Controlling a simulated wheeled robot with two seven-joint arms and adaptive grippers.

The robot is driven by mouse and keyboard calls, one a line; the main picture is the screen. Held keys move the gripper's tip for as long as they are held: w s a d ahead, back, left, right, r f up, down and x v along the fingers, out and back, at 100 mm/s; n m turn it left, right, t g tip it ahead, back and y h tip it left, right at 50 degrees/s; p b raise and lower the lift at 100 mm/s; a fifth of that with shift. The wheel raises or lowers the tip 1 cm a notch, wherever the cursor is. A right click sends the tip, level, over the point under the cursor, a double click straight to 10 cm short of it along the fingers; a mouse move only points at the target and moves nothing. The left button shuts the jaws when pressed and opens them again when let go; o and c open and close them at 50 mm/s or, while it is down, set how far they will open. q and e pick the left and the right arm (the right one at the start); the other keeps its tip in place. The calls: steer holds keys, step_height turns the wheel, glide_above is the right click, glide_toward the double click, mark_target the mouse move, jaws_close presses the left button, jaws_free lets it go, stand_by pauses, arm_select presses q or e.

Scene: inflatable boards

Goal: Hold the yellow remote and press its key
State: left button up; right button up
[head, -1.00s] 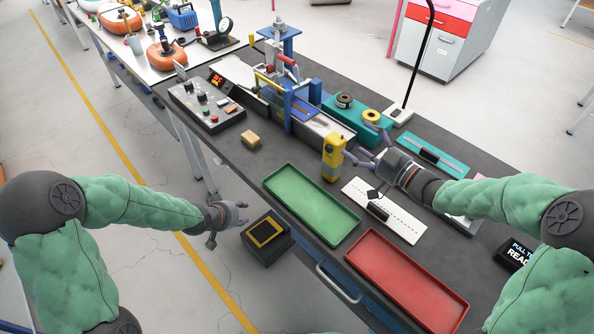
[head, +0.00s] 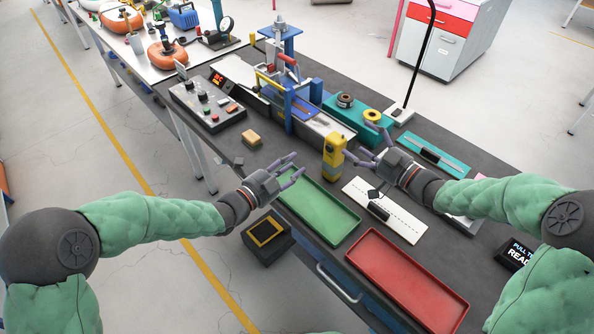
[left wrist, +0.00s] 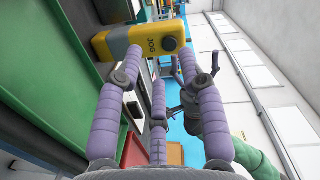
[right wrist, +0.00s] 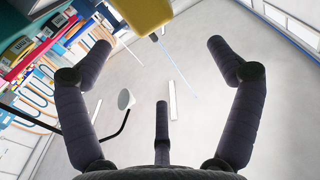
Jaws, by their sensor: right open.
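The yellow remote (head: 332,160) stands upright on the dark bench beside the green tray's far end. In the left wrist view the remote (left wrist: 128,43) shows "JOG" lettering and a round dark key (left wrist: 170,45). My right gripper (head: 362,148) is open just right of the remote, with nothing between its fingers; the remote (right wrist: 143,12) shows at the top of the right wrist view. My left gripper (head: 297,172) is open and empty over the green tray's far-left corner, left of the remote and apart from it.
The green tray (head: 335,222) and red tray (head: 400,285) lie along the bench's front. A white dotted board (head: 405,224) lies right of the green tray. A control box (head: 208,105) and a blue-framed press (head: 290,90) stand behind. A yellow block (head: 251,138) sits at left.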

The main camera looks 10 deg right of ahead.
glide_toward(343, 156)
steer(key=x, duration=0.5)
steer(key=shift+w, duration=0.25)
arm_select(q)
steer(key=shift+s+d+r+m+h, duration=0.15)
steer(key=shift+s+d+m+h, duration=0.6)
steer(key=shift+s+m, duration=0.3)
arm_select(e)
steer(key=shift+x, duration=3.6)
arm_select(q)
steer(key=shift+w, duration=0.1)
arm_select(e)
steer(key=shift+r, duration=0.1)
steer(key=c, duration=1.4)
arm_select(q)
jaws_close()
